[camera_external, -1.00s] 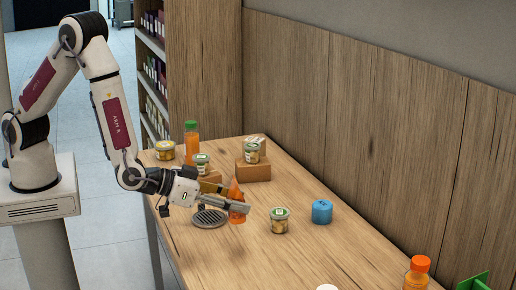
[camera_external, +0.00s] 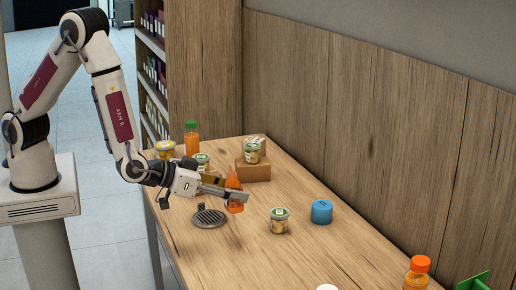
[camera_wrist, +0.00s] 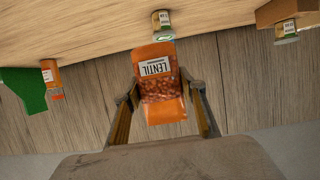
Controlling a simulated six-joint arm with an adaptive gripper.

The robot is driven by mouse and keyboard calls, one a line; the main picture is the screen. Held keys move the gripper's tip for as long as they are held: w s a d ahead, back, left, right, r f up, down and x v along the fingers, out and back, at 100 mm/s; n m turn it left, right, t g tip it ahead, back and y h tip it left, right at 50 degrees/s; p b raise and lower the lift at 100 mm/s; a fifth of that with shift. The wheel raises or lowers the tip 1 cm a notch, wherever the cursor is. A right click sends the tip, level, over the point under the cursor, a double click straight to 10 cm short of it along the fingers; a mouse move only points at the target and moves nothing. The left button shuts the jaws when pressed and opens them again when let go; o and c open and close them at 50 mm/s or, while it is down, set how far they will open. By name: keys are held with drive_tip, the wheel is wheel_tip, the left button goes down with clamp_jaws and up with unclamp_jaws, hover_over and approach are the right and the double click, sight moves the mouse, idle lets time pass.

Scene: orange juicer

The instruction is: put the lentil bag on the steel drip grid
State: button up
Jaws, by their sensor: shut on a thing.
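The lentil bag (camera_wrist: 158,85) is orange with a white LENTIL label and a clear patch of brown lentils. In the wrist view it sits between the two fingers of my gripper (camera_wrist: 162,105), which is shut on it. In the external view my gripper (camera_external: 230,193) holds the bag (camera_external: 235,202) above the table, and its fingers hide part of it. The steel drip grid (camera_external: 209,218) is a round grey slotted plate on the table, lower and to the left of the bag in that view. Nothing lies on the grid.
A glass jar (camera_external: 279,221) and a blue tub (camera_external: 321,212) stand right of the grid. Jars, a cardboard box (camera_external: 253,171) and a juice bottle (camera_external: 191,139) stand at the back. An orange-capped bottle (camera_external: 417,274) and a green object (camera_external: 474,283) are at the front right.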

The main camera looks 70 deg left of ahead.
drive_tip(key=s+a+n+y, duration=0.3)
drive_tip(key=a+n+y, duration=0.1)
drive_tip(key=a, duration=1)
drive_tip(key=shift+r+n+g+y, duration=0.3)
drive_tip(key=shift+n+g+y, duration=0.1)
drive_tip(key=shift+y, duration=0.4)
drive_tip(key=shift+f, duration=0.15)
hover_over(209, 218)
drive_tip(key=shift+a+f, duration=0.15)
drive_tip(key=shift+f, duration=2.6)
drive_tip(key=shift+f, duration=0.15)
drive_tip(key=shift+f, duration=1.95)
drive_tip(key=shift+f, duration=0.1)
drive_tip(key=o, duration=1.1)
